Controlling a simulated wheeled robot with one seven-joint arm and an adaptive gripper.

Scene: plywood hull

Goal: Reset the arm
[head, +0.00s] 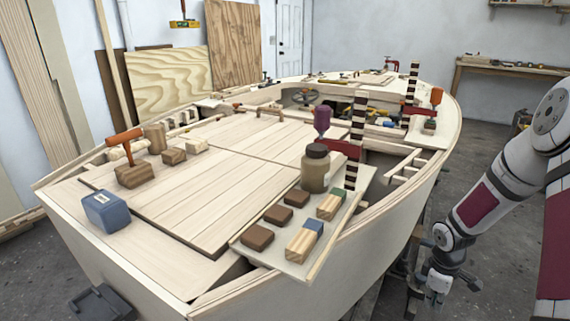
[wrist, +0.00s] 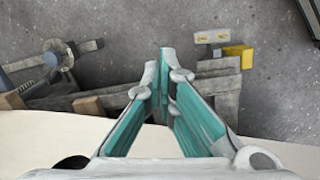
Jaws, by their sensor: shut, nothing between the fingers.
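My gripper (wrist: 158,65) shows in the wrist view with its teal-lined fingers drawn together and nothing between them. In the head view my arm comes in from the right edge and bends downward, with its lower end beside the right side of the boat hull (head: 385,235). The fingertips are hard to make out there. In the wrist view the fingers point over the grey floor (wrist: 275,110), past a pale curved edge (wrist: 50,140).
A board on the hull bears a brown jar (head: 315,170) and several wood blocks (head: 258,237). A blue block (head: 105,211) and an orange-handled tool (head: 124,139) are at the left. Grey timbers and a yellow block (wrist: 238,55) lie below my gripper. A workbench (head: 510,68) stands far right.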

